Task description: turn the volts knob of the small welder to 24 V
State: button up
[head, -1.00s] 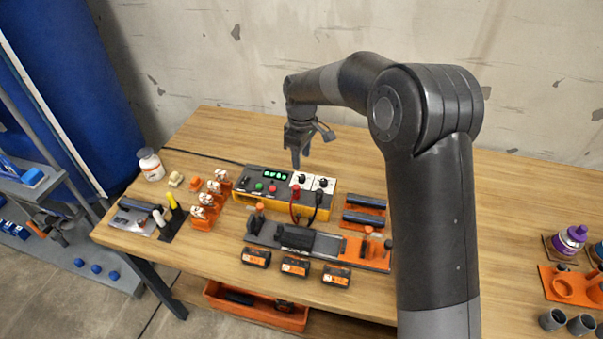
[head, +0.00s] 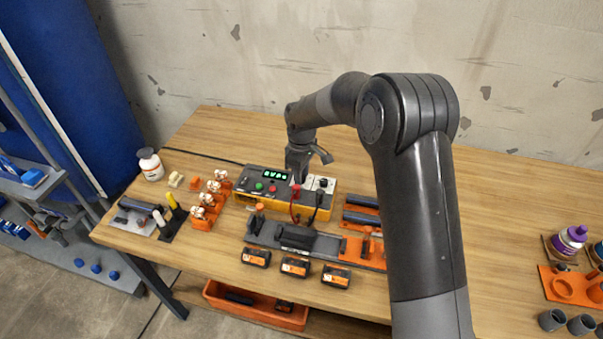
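The small welder (head: 250,196) is a grey and yellow box on the wooden table. Its top has a green lit display (head: 276,174), a green and a red button, and white dial plates at the right end. The right dial knob (head: 322,183) shows beside my gripper. My gripper (head: 297,180) points down over the left dial plate and hides most of it, with the knob there. I cannot tell whether the fingers touch that knob, nor whether they are open or shut. The dial markings and the display figures are too small to read.
Red and black cables plug into the welder's front. A grey fixture rail (head: 345,248) and several black-orange blocks (head: 295,267) lie in front. Orange holders (head: 205,212) stand left, dark tubes (head: 361,211) right. A white bottle (head: 150,164) is at the far left.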

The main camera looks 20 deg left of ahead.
grip_shut()
jog(key=shift+m, duration=0.3)
jog(key=m, duration=0.4)
jog(key=shift+m, duration=2)
jog(key=shift+o, duration=1.8)
grip_release()
